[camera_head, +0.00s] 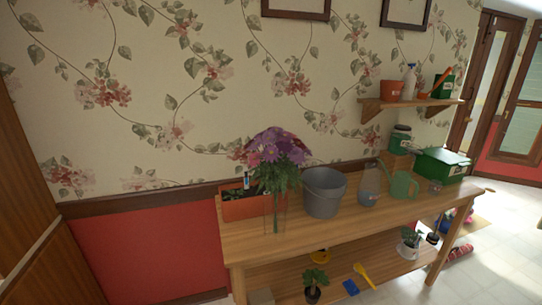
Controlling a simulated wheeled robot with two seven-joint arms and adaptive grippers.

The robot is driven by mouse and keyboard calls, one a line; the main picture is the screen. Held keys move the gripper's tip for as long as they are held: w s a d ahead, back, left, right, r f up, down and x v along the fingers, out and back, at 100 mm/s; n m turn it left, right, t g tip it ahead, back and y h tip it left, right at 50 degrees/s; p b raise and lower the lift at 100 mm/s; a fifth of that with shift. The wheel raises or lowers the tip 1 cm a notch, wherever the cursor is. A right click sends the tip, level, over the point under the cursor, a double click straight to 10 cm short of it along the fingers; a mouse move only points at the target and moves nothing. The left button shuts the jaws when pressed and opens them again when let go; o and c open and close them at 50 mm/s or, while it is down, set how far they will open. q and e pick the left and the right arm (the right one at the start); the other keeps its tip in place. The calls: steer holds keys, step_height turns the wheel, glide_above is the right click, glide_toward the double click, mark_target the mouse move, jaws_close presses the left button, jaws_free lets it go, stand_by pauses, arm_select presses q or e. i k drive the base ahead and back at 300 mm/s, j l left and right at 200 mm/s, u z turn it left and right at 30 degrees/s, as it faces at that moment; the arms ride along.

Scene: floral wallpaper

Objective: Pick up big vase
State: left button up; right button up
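A tall clear glass vase (268,218) stands upright near the left front of the wooden table. It holds a bunch of purple and pink flowers (277,152) with green leaves. The glass is faint and its edges are hard to make out. I see no other vase for certain; a clear bluish container (369,186) stands farther right. Neither of my grippers is in view.
The wooden table (290,246) also bears an orange planter (243,208) behind the vase, a grey bucket (323,192) close to its right, a green watering can (403,187) and a green box (441,166). A wall shelf (411,106) hangs above. Potted plants and tools lie below.

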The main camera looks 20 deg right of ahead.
mark_target(368, 187)
steer(key=z, duration=1.3)
